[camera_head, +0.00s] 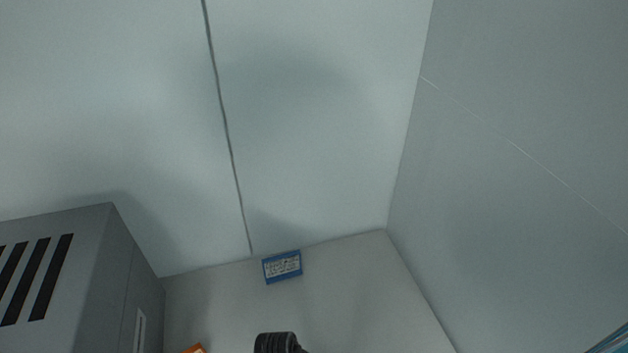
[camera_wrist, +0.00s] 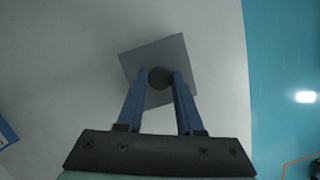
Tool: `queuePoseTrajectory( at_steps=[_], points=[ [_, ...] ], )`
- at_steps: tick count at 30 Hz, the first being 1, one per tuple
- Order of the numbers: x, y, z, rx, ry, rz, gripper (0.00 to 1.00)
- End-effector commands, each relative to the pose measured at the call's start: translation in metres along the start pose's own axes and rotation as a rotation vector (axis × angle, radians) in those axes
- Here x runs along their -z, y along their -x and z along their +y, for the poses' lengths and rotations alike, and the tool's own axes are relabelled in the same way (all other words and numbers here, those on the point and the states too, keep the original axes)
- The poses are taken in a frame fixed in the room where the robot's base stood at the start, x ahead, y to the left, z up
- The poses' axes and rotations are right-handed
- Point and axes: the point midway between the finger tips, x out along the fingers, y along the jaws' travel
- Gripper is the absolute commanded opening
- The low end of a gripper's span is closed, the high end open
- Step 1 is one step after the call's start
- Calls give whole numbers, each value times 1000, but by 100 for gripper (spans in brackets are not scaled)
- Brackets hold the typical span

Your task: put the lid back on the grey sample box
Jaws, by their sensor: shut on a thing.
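A flat grey square plate with a dark round knob (camera_wrist: 160,78), which looks like the lid (camera_wrist: 152,56), is in the upper middle of the wrist view. My gripper (camera_wrist: 161,80) has its two blue fingers shut on the knob, one on each side. The plate is turned at an angle in the picture, and the fingers and knob hide part of it. I cannot tell how far it is from the surface behind it. I do not see the grey sample box in either view.
The head view shows mostly pale panels, with a grey vented cabinet (camera_head: 75,270) at left and a small blue sign (camera_head: 282,267). A dark ribbed thing (camera_head: 275,342) is cut off at the bottom. A teal surface (camera_wrist: 285,60) fills the wrist view's right side.

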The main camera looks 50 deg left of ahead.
Motion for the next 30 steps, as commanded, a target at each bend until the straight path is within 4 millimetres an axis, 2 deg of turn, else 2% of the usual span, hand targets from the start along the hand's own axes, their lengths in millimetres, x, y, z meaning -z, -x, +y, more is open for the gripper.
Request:
queuePoseTrajectory(
  at_steps=[8,9,14,21,26,30],
  points=[
    [0,0,0,0,0,0,0],
    [0,0,0,0,0,0,39],
    [0,0,0,0,0,0,68],
    [0,0,0,0,0,0,72],
    [0,0,0,0,0,0,100],
    [0,0,0,0,0,0,100]
  ],
)
